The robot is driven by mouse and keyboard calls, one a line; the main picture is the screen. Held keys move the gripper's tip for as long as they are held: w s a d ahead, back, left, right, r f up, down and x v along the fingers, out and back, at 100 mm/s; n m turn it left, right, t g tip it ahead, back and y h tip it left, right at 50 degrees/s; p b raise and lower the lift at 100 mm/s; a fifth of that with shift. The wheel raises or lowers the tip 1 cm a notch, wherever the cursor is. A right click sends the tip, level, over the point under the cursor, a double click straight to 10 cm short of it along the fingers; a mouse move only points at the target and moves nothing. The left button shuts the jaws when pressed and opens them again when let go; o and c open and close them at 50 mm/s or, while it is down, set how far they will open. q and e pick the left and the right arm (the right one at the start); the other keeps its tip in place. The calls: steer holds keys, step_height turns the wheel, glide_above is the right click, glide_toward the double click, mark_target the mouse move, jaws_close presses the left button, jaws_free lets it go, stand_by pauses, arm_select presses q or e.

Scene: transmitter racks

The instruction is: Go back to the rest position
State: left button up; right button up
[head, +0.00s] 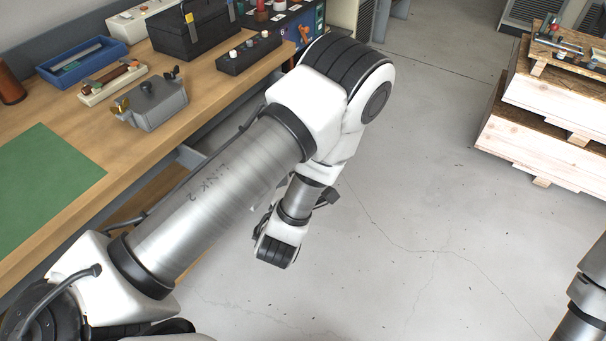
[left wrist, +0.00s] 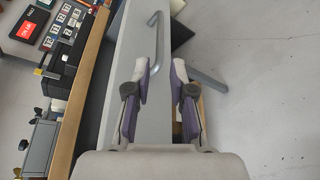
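My left arm fills the middle of the head view, bent at the elbow over the floor beside the bench; its gripper is hidden there.
A wooden bench (head: 112,160) runs along the left, with a green mat (head: 50,185), a grey metal box (head: 155,104), a blue tray (head: 82,62) and a black toolbox (head: 195,30). Wooden pallet crates (head: 535,150) stand at the right. The grey floor (head: 420,190) between is clear.

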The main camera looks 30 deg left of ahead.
stand_by(0.3)
arm_select(q)
steer(key=s+a+f+m+g+h, duration=0.2)
steer(key=s+f+m+g, duration=0.5)
steer(key=s+f+m, duration=0.4)
steer(key=s+f+m+g+h, duration=0.1)
steer(key=s+f+m+g, duration=0.2)
steer(key=s+m, duration=0.4)
steer(key=s+d+f+m+g+h, duration=0.1)
steer(key=s+f+m+g, duration=0.2)
steer(key=s+m+g, duration=0.2)
steer(key=s+m, duration=0.2)
steer(key=m, duration=0.2)
steer(key=shift+s+d+f+p, duration=0.2)
steer(key=shift+d+f+p, duration=0.05)
steer(key=shift+f+p, duration=0.15)
